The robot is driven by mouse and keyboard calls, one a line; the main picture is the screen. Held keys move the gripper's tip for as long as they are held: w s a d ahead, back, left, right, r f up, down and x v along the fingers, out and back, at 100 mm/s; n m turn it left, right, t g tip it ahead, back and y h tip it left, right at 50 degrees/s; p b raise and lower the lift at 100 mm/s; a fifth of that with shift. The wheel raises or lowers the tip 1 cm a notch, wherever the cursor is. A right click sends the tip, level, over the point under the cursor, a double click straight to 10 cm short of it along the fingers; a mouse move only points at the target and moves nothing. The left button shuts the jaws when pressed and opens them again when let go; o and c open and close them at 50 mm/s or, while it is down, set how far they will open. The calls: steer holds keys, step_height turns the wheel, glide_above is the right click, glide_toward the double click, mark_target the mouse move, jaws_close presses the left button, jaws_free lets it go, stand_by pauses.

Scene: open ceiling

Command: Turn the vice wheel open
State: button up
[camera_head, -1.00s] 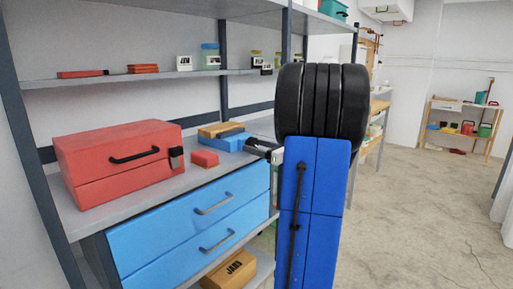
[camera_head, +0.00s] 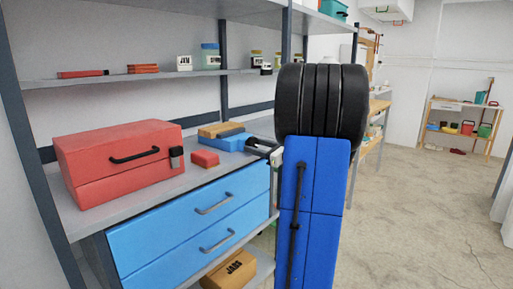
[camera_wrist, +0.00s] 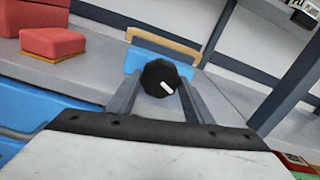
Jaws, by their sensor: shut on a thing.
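The vice (camera_head: 240,143) is blue with an orange-tan jaw block and stands on the grey workbench shelf. Its blue body also shows in the wrist view (camera_wrist: 133,62) behind the wheel. In the head view my gripper (camera_head: 262,146) reaches the vice from the right, and the wheel is hard to make out there.
A small red block (camera_head: 205,159) and a large red toolbox (camera_head: 118,160) stand left of the vice. Blue drawers (camera_head: 205,215) lie below the bench top. A shelf (camera_head: 130,80) with jars runs above. The floor (camera_head: 420,220) at the right is clear.

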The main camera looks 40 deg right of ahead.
steer(key=shift+n, duration=1.2)
steer(key=o, duration=1)
steer(key=shift+o, duration=0.2)
steer(key=shift+s, duration=0.1)
steer(key=s+d, duration=0.1)
steer(key=s, duration=1.6)
steer(key=shift+d, duration=0.2)
steer(key=shift+s, duration=0.1)
